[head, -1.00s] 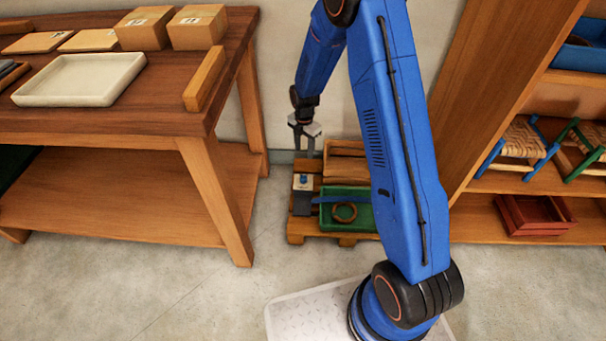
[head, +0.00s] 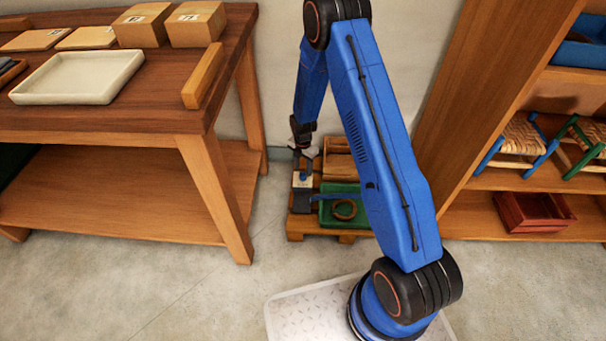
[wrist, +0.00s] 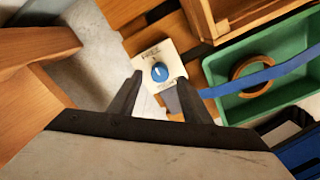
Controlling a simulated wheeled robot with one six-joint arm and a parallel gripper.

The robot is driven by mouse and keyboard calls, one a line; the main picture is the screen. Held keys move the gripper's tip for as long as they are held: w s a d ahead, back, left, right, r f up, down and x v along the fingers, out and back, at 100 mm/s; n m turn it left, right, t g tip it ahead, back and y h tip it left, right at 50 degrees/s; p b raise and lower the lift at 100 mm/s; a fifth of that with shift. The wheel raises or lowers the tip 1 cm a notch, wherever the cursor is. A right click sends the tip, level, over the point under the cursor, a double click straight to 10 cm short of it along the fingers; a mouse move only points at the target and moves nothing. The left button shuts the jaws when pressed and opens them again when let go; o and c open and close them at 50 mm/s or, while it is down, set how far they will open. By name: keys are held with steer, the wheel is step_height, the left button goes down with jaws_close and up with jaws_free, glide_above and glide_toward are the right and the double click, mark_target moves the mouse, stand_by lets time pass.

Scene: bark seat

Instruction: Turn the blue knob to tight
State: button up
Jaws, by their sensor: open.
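The blue knob (wrist: 160,72) sits on a pale plate (wrist: 153,54) with small print, too blurred to read. A white mark shows on the knob. In the head view my gripper (head: 303,162) is just above the knob. I cannot tell whether the fingers touch it.
A green tray (head: 342,222) with a brown ring (head: 345,209) and a blue strap lies right of the knob. A wooden crate (head: 338,165) stands behind. The workbench (head: 190,150) is at left, a shelf unit (head: 455,190) at right.

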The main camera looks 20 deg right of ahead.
mark_target(303, 174)
steer(key=shift+f, duration=2.15)
steer(key=c, duration=1)
